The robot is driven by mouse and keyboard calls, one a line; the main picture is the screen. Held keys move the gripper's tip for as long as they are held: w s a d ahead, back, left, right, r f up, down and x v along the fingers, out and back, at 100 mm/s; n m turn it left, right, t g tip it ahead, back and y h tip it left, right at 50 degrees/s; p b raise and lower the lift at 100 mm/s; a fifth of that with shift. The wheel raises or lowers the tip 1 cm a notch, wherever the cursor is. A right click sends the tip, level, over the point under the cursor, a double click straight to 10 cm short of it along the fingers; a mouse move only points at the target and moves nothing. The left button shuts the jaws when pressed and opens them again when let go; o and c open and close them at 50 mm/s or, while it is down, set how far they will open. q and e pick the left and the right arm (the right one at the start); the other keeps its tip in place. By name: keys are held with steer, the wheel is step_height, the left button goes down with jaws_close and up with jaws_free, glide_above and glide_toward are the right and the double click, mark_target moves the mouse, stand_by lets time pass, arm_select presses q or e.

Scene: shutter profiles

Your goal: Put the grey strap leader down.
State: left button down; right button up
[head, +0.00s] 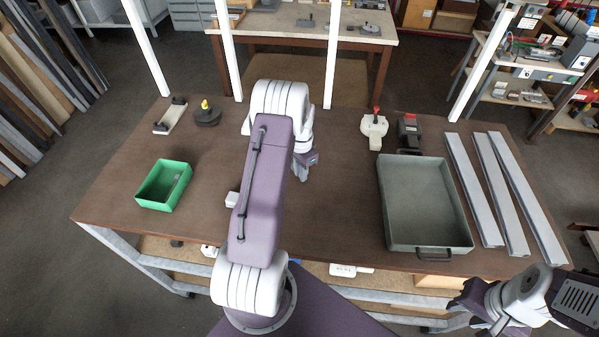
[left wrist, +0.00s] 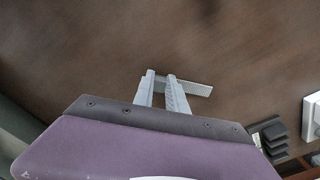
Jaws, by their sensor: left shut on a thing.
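The grey strap leader (left wrist: 196,88) is a short, light grey ribbed strip in the left wrist view. My left gripper (left wrist: 161,78) is shut on it, and the strip sticks out to the right of the fingertips. Brown tabletop lies behind it; I cannot tell whether the strip touches the table. In the head view my left gripper (head: 303,170) is over the middle of the table, and the strap leader is hidden there. My right gripper (head: 468,298) is off the table's front right edge, its fingers too unclear to judge.
A green bin (head: 141,198) stands at the left, and a large grey tray (head: 384,215) at the right. Three long grey profiles (head: 512,195) lie beyond the tray. A small white block (head: 232,199) sits beside my left arm. Bare table lies between gripper and tray.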

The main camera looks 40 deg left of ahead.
arm_select(q)
steer(key=r+b, duration=0.1)
steer(key=r, duration=0.1)
steer(key=r+b, duration=0.1)
steer(key=r, duration=0.1)
steer(key=shift+a, duration=0.4)
steer(key=s+a+r+b, duration=0.2)
steer(key=a+r, duration=0.5)
steer(key=a, duration=0.3)
steer(key=shift+s+a+b, duration=0.25)
steer(key=shift+a+b, duration=0.05)
steer(key=shift+w, duration=0.1)
